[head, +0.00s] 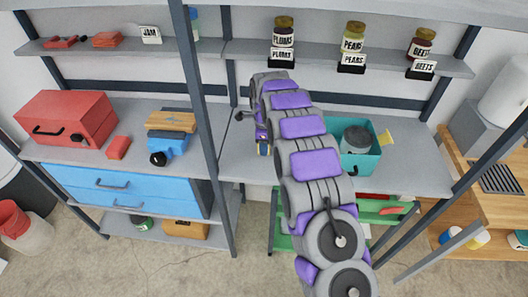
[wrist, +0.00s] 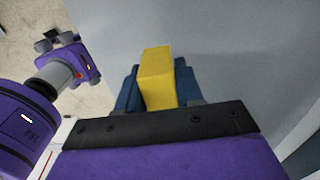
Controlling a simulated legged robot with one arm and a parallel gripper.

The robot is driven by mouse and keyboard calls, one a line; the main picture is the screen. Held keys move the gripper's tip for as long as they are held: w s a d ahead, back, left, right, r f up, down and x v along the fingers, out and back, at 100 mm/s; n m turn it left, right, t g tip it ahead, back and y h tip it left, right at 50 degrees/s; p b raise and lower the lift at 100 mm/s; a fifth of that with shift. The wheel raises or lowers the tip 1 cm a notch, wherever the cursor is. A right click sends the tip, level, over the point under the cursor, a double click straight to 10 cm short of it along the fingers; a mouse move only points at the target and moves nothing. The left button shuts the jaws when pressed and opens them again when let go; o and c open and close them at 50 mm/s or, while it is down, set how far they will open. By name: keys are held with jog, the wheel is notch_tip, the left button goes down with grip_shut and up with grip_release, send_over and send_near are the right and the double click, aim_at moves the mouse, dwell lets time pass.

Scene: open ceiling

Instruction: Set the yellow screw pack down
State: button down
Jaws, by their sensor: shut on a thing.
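The yellow screw pack (wrist: 156,76) is between the two dark blue fingers of my gripper (wrist: 158,88) in the wrist view. The gripper is shut on it. A plain grey surface lies beyond the pack. In the head view my gripper (head: 264,148) is at the far end of my arm, over the grey middle shelf (head: 236,160), left of the teal bin. Only a small bit of yellow shows there, and my arm hides much of that area. I cannot tell whether the pack touches the shelf.
A teal bin (head: 367,160) holding a grey container stands right of my arm. A dark post (head: 205,120) rises to the left. Jars of plums (head: 283,38), pears (head: 352,43) and beets (head: 421,50) stand on the shelf above. A red toolbox (head: 68,117) is far left.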

jog(key=shift+w+d+f, duration=0.1)
jog(key=shift+d+f, duration=0.15)
jog(key=shift+d, duration=0.15)
jog(key=shift+d+f+b, duration=0.2)
jog(key=shift+f+b, duration=0.1)
jog(key=shift+f, duration=0.3)
jog(key=shift+d+f+b, duration=0.2)
jog(key=shift+f+b, duration=0.1)
jog(key=shift+f, duration=0.55)
jog(key=shift+a, duration=0.5)
jog(key=c, duration=1.1)
grip_release()
jog(key=shift+a, duration=0.15)
jog(key=o, duration=0.3)
jog(key=shift+d, duration=0.2)
jog(key=shift+o, duration=0.3)
jog(key=shift+d, duration=0.35)
jog(key=shift+a+r, duration=0.1)
